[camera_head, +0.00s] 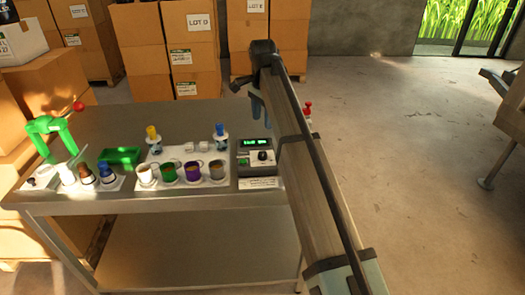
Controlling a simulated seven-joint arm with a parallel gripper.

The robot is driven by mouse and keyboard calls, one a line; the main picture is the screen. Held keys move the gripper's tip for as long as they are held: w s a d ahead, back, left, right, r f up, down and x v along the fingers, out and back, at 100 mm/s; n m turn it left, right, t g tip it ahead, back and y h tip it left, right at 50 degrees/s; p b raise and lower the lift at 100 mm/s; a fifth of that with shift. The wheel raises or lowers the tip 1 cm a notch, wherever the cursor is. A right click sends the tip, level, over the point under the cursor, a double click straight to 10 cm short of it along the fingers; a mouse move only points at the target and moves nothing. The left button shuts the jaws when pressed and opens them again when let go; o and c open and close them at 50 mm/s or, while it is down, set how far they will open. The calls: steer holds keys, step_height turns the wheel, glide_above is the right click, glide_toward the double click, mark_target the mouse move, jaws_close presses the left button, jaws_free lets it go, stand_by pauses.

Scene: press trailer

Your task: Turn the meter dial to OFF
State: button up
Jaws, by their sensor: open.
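The meter (242,166) is a small box at the right end of the metal table. Its green display (253,142) is lit, but the text is too small to read. A dark round dial (262,156) sits on its front panel, with a green button (243,162) to the left. I cannot tell where the dial points. My gripper (258,108) hangs fingers down above and behind the meter, apart from the dial. It is open, and no object shows between its fingers. My arm hides the right edge of the meter.
Left of the meter on the table (110,118) are several colored cups (168,173), blue- and yellow-capped bottles, a green tray (121,157) and a green press (48,132). A red-topped item (308,108) shows just behind my arm. Stacked boxes (190,45) stand behind.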

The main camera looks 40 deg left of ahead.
mark_target(262, 153)
step_height(262, 153, down, 14)
steer(key=shift+r, duration=0.15)
stand_by(0.4)
steer(key=shift+c, duration=0.2)
steer(key=c, duration=1)
